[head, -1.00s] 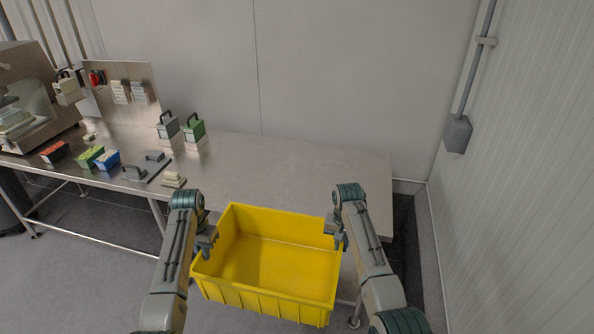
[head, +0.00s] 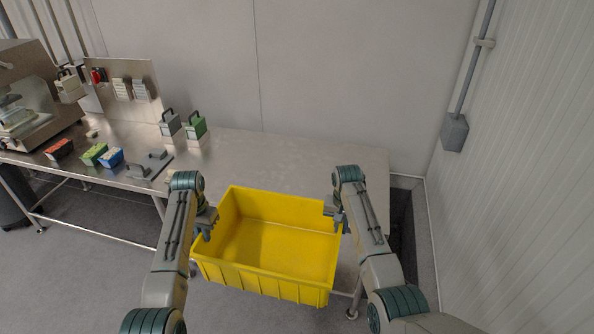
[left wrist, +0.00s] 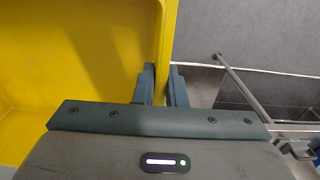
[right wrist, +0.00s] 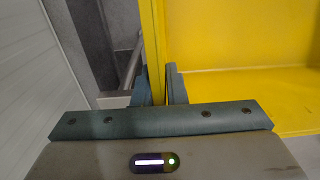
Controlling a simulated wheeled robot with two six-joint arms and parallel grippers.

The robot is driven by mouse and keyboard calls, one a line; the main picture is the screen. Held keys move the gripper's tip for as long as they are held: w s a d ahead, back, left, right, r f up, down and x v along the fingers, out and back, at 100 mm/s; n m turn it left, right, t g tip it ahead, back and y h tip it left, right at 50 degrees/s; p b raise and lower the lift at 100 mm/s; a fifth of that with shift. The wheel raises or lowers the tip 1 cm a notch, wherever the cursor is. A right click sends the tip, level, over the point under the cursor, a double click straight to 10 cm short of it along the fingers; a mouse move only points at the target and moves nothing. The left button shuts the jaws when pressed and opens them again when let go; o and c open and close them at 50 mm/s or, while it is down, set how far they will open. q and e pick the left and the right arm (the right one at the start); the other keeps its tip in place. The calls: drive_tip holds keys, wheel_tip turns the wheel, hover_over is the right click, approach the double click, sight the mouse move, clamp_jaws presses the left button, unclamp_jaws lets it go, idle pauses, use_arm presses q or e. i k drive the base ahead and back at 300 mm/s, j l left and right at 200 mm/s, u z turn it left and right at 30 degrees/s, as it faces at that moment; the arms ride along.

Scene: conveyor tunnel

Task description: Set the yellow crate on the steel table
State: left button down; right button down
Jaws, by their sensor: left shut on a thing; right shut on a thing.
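The yellow crate (head: 265,280) is empty and held between my two arms in the head view, at the near edge of the steel table (head: 300,160). Its far part overlaps the table's front edge in the picture; I cannot tell whether it touches the tabletop. My left gripper (head: 207,224) is shut on the crate's left wall, which shows between the fingers in the left wrist view (left wrist: 162,82). My right gripper (head: 338,218) is shut on the crate's right wall, also seen between the fingers in the right wrist view (right wrist: 160,82).
The right part of the tabletop beyond the crate is bare. A wall is at right.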

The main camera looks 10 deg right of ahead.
sight(270, 172)
drive_tip(key=i, duration=1.65)
